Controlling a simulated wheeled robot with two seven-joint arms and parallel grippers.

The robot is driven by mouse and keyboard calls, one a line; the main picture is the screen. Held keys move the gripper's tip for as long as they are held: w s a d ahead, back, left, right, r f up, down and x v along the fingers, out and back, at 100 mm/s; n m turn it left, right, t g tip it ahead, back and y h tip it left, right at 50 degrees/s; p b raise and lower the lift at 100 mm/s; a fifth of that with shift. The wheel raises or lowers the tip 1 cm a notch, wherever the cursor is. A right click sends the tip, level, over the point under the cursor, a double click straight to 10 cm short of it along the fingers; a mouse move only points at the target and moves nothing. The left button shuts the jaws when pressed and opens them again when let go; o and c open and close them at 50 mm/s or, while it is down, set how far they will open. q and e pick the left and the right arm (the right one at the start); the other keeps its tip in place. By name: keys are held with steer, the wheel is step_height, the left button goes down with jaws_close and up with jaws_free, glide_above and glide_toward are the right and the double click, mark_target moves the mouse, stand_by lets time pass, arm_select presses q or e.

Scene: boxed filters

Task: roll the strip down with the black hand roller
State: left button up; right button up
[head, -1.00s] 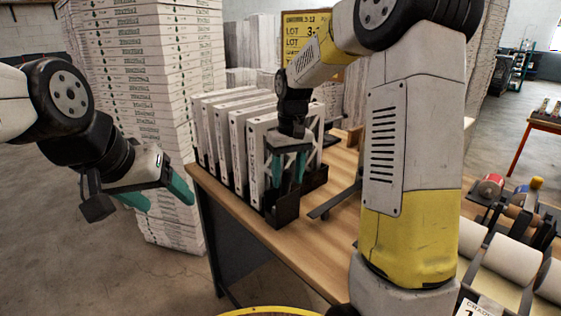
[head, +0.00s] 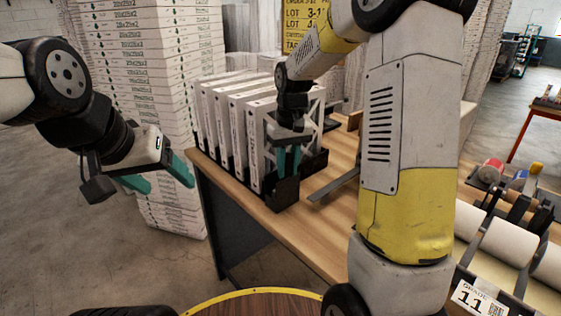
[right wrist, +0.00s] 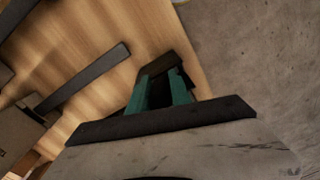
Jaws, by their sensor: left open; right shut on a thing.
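My right gripper (head: 288,160) points down at the table's front edge, beside the nearest white filter box. Its teal fingers are close together on a dark thing, which I take for the black hand roller; the fingers hide most of it. Just below the fingertips is a black holder (head: 282,195). In the right wrist view the right gripper (right wrist: 162,88) has something dark between its fingers, with the black holder (right wrist: 172,66) beyond. My left gripper (head: 158,184) is open and empty, left of the table over the floor. I cannot make out the strip.
Several white filter boxes (head: 226,125) stand upright in a row on the wooden table (head: 318,226). A dark flat bar (head: 335,185) lies right of the holder. Tall box stacks (head: 150,60) stand behind. White rolls (head: 508,240) and coloured-handled tools (head: 492,168) are at right.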

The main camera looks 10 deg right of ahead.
jaws_close()
steer(key=shift+s+d+r, duration=0.1)
steer(key=shift+r, duration=6.75)
